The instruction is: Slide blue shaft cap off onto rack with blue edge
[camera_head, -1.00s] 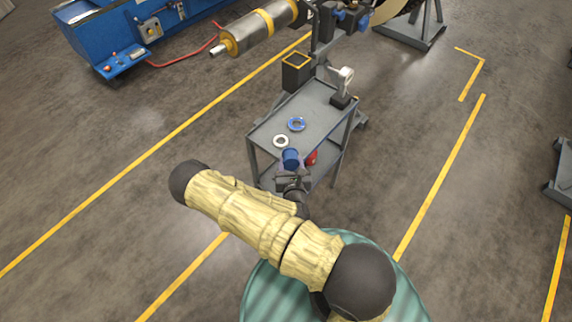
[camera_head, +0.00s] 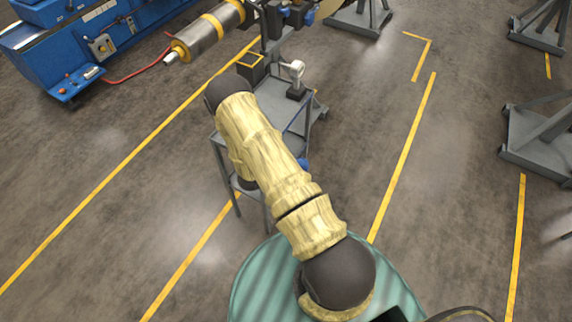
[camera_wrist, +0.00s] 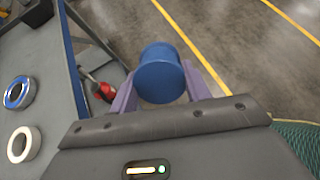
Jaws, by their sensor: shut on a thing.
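The blue shaft cap (camera_wrist: 160,74) is a short, flanged cylinder. My gripper (camera_wrist: 159,80) is shut on it, with a purple finger on each side. In the wrist view the cap is over bare floor, beside the grey cart (camera_wrist: 45,60). A blue strip (camera_wrist: 71,62) runs along the cart's near edge. In the head view the cart's right edge also has a blue line (camera_head: 298,118); my arm hides much of its top. A bit of blue (camera_head: 303,165), likely the cap, shows right of my arm.
A blue ring (camera_wrist: 18,92) and a white ring (camera_wrist: 23,143) lie on the cart top. A red object (camera_wrist: 103,88) sits lower down. A white-grey tool (camera_head: 294,78) and yellow-rimmed bin (camera_head: 251,68) are at the cart's far end. Floor right of the cart is clear.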

